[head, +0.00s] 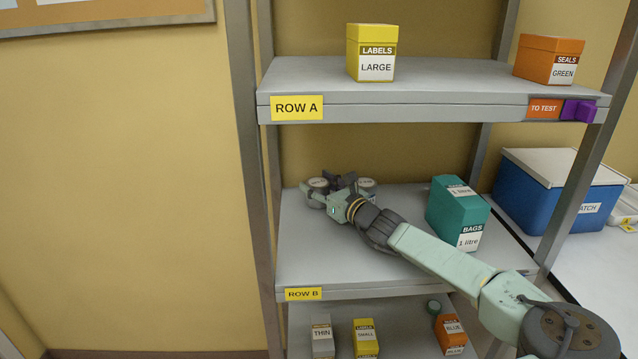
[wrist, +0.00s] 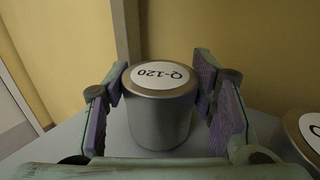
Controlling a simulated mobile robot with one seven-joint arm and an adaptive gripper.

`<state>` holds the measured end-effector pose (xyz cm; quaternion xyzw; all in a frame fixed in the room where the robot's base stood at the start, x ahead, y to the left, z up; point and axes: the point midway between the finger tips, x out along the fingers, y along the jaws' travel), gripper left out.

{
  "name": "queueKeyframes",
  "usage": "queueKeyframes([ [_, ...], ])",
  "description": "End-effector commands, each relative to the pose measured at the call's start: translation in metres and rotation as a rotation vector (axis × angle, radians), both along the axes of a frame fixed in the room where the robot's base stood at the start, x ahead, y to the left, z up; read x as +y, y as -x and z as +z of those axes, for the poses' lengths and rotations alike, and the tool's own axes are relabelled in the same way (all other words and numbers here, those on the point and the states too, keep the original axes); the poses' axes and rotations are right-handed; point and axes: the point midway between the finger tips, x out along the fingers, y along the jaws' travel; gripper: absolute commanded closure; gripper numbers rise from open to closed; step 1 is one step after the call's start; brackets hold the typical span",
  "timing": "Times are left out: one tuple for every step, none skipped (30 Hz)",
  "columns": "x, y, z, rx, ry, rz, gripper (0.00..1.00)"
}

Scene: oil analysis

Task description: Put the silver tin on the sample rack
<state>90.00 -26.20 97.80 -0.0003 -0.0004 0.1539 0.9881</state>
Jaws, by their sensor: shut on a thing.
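The silver tin (wrist: 160,112), with a white lid label reading Q-120, is upright between the two purple-padded fingers of my gripper (wrist: 163,100) in the wrist view. My gripper is shut on its sides. In the head view my gripper (head: 318,192) is at the left of the ROW B shelf, and the tin's pale round lid (head: 318,183) shows there. I cannot tell whether the tin's base touches the shelf. I cannot make out a sample rack in either view.
Another silver tin (wrist: 306,138) stands close on the right in the wrist view, its lid also in the head view (head: 367,183). A green BAGS box (head: 457,213) stands near my forearm. The ROW A shelf (head: 440,80) is overhead. A blue box (head: 545,195) is at right.

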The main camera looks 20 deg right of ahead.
Motion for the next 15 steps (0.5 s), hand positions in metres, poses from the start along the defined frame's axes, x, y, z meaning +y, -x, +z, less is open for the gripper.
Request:
queueKeyframes([
  [0.0001,-0.0002,0.0002,-0.002,-0.001,0.0,0.81],
  [0.0001,-0.0002,0.0,-0.001,0.0,0.0,0.81],
  [0.0,-0.0001,0.0,-0.001,0.001,0.0,0.81],
  [0.0,-0.0001,0.0,-0.001,0.001,0.0,0.81],
  [0.0,-0.0001,0.0,-0.001,0.001,0.0,0.81],
  [0.0001,-0.0002,0.0,-0.001,0.001,0.0,0.81],
  [0.0,-0.0001,-0.0003,-0.001,0.001,0.0,0.81],
  [0.0,-0.0001,-0.0011,-0.001,0.001,0.0,0.81],
  [0.0001,-0.0001,-0.0026,0.0,0.0,0.0,0.81],
  [0.0,-0.0001,-0.0038,0.0,0.0,0.0,0.81],
  [0.0,-0.0001,-0.0048,0.0,0.0,0.0,0.81],
  [-0.0001,-0.0001,-0.0039,0.0,0.0,0.0,0.46],
  [0.0,-0.0001,-0.0038,0.0,0.0,0.0,0.44],
  [0.0,-0.0001,-0.0038,0.0,0.0,0.0,0.42],
  [-0.0001,-0.0001,-0.0038,0.0,0.0,0.0,0.4],
])
